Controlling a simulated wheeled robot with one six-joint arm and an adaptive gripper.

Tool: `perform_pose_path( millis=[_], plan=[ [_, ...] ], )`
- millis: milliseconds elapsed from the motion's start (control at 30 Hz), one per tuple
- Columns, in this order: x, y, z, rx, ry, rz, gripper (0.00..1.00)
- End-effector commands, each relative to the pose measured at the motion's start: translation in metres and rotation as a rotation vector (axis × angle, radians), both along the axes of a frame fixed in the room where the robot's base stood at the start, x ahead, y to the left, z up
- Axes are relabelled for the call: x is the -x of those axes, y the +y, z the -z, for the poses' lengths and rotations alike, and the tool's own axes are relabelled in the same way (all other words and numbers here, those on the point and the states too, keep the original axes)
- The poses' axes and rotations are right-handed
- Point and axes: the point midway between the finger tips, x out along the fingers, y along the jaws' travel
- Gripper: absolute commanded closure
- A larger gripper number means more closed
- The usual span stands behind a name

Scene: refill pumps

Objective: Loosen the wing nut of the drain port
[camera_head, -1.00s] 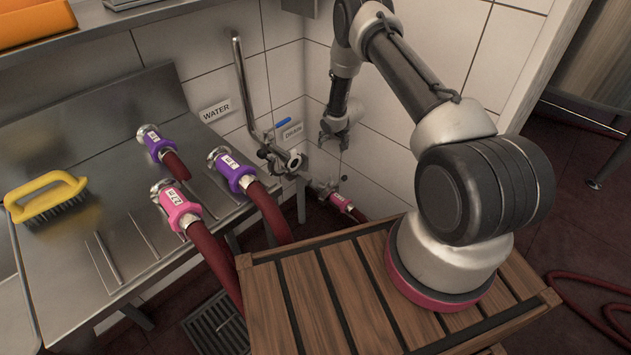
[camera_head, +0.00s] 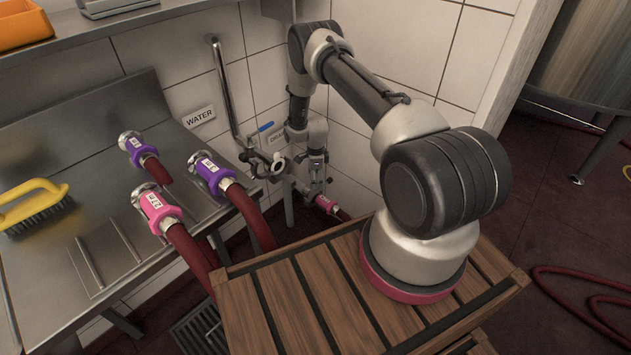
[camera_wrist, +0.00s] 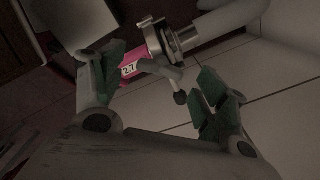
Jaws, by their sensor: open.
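The drain port shows in the wrist view as a grey pipe (camera_wrist: 228,24) joined by a metal clamp (camera_wrist: 157,36) to a pink hose coupling (camera_wrist: 137,62) with a white label. The clamp's wing nut (camera_wrist: 168,70), with a dark-ended stem, lies between my fingers. My gripper (camera_wrist: 158,88) is open, its green-padded fingers on either side of the wing nut with visible gaps. The wing nut cannot be made out there.
A steel counter (camera_head: 60,290) at left holds a yellow brush (camera_head: 34,204), two purple couplings (camera_head: 212,172) and a pink coupling (camera_head: 156,209) with hoses. A blue-handled valve (camera_head: 266,127) and a steel pipe (camera_head: 224,88) stand close left of my arm. The DRAIN sign is partly hidden.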

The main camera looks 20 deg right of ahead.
Motion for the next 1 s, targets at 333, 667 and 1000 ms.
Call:
perform_pose_path(
  millis=[333,667,1000],
  plan=[
    [-0.001,0.000,0.018,0.001,-0.002,-0.002,0.27],
    [-0.001,0.000,0.018,0.001,-0.002,-0.002,0.67],
    [-0.001,0.000,0.018,0.001,-0.002,-0.026,0.72]
  ],
)
